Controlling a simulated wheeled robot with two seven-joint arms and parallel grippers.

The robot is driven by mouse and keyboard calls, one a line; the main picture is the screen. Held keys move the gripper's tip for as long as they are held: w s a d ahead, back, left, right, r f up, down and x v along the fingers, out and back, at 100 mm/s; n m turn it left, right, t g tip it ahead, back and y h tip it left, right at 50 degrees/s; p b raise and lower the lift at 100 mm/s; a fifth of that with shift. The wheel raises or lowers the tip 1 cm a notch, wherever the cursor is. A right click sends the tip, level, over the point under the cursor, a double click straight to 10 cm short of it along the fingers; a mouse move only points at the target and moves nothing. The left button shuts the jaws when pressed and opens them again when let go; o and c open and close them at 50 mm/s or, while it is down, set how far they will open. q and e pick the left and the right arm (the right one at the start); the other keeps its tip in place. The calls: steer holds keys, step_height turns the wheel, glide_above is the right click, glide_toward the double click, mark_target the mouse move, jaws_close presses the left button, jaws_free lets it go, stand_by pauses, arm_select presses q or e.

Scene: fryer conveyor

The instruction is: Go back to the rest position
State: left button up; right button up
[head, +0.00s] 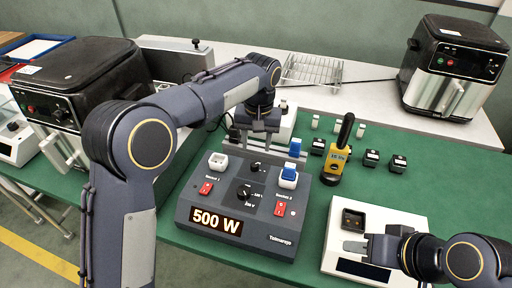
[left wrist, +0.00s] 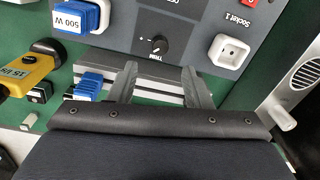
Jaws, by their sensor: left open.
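My left gripper (head: 258,138) is above the back edge of the grey control box (head: 240,215), its arm coming in from the left. In the left wrist view its two fingers (left wrist: 160,84) are apart, with nothing between them. My right gripper (head: 362,247) is low at the right, over the white device (head: 400,217); whether its fingers are apart is unclear. The control box display reads 500 W. A blue plug (head: 289,172) marked 500 W sits in the right socket; the left socket (head: 218,162) is empty.
A yellow tool with a black handle (head: 337,160) stands right of the box, near several small black blocks (head: 371,157). A second blue piece (head: 295,147) is behind the box. Fryers stand at left (head: 75,85) and back right (head: 455,65). Green table at far right is clear.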

stand_by(0.4)
arm_select(q)
steer(key=s+a+r+n+t+h, duration=0.15)
steer(key=s+a+r, duration=0.25)
steer(key=s+a, duration=0.4)
steer(key=s+a+r+t+h, duration=0.1)
steer(key=s+a+r+h, duration=0.15)
steer(key=s+a, duration=0.55)
steer(key=s+a+f+t, duration=0.1)
steer(key=s+a+f, duration=0.1)
steer(key=s, duration=0.5)
steer(key=s+a+f+n+t, duration=0.1)
steer(key=s+a+f+t, duration=0.1)
steer(key=s, duration=0.5)
steer(key=shift+a+f, duration=0.55)
steer(key=shift+f, duration=0.25)
steer(key=shift+s+n, duration=0.1)
steer(key=shift+n, duration=0.15)
stand_by(1.0)
